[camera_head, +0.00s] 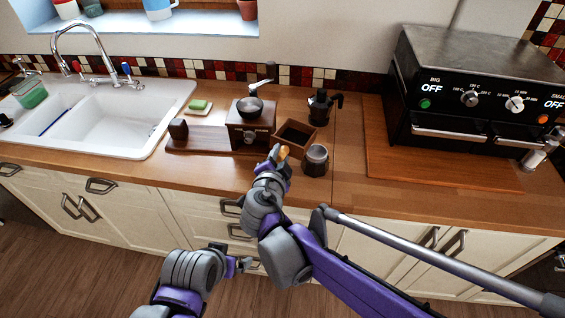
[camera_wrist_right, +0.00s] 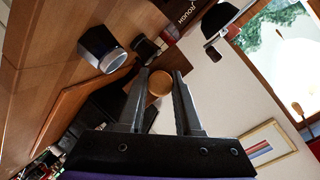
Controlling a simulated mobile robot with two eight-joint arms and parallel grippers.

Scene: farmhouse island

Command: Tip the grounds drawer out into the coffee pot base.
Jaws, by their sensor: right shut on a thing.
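The grounds drawer (camera_head: 309,143) is a small open wooden box with a dark inside, between the grinder (camera_head: 240,134) and the coffee pot base. Its open top faces up; I cannot tell if it touches the counter. My right gripper (camera_head: 280,154) is shut on the drawer's front, at its light knob. In the right wrist view a round tan part (camera_wrist_right: 160,83) shows between the fingers (camera_wrist_right: 160,102). The coffee pot base (camera_head: 316,161), a dark grey metal cup, stands upright just right of the drawer. It also shows in the wrist view (camera_wrist_right: 101,50). My left gripper (camera_head: 241,265) is low, in front of the cabinets; its fingers are unclear.
The black coffee pot top (camera_head: 321,107) stands behind the drawer. A dark wooden board (camera_head: 205,138) lies left, near a green sponge (camera_head: 199,105) and the sink (camera_head: 108,120). A black oven (camera_head: 470,90) stands on the right. The counter's front strip is clear.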

